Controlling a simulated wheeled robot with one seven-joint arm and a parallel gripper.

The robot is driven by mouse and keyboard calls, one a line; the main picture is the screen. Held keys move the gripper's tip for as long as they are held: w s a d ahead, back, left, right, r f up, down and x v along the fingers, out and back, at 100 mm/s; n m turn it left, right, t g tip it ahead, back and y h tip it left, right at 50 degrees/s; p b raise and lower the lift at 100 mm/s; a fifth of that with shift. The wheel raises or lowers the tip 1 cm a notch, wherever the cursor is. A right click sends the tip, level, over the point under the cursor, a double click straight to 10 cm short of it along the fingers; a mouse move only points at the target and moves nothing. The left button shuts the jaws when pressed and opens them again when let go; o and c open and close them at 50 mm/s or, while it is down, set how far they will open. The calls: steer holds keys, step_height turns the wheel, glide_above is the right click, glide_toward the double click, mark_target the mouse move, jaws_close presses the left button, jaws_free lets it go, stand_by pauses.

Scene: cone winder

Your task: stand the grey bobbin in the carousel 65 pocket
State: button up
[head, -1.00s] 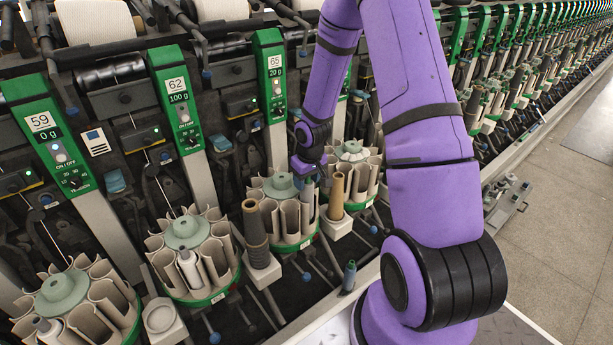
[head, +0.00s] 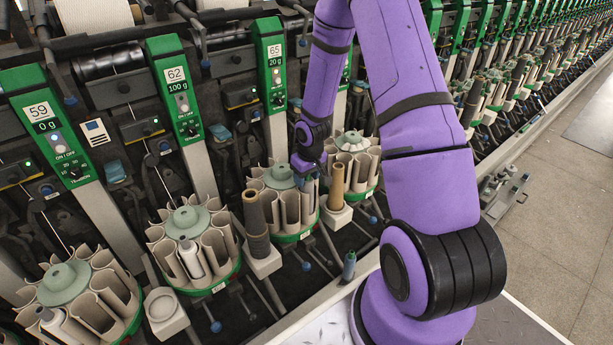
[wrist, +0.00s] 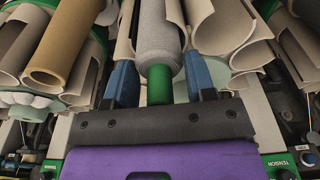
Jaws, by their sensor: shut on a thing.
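The carousel under panel 65 (head: 276,68) has cream pockets (head: 291,208), a pale green hub (head: 279,176) and a green base ring. My gripper (head: 308,172) is over the right side of this carousel. In the wrist view my gripper's blue fingers (wrist: 162,76) are shut on the grey bobbin (wrist: 160,38), near its green end (wrist: 160,86). Cream pocket walls stand on both sides of the bobbin, which appears to be within a pocket. Its far end is hidden, so I cannot tell whether it touches the pocket floor.
A tan tube (head: 336,183) stands right of the carousel and a dark tube (head: 256,220) left of it. Carousel 62 (head: 190,222) and carousel 59 (head: 63,284) stand further left. Panels rise behind.

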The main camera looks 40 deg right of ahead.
steer(key=shift+f, duration=0.75)
steer(key=o, duration=0.9)
steer(key=shift+r, duration=0.15)
steer(key=r, duration=0.3)
steer(key=s+r, duration=0.1)
steer(key=r, duration=0.6)
steer(key=shift+s+r, duration=0.2)
steer(key=shift+s, duration=0.1)
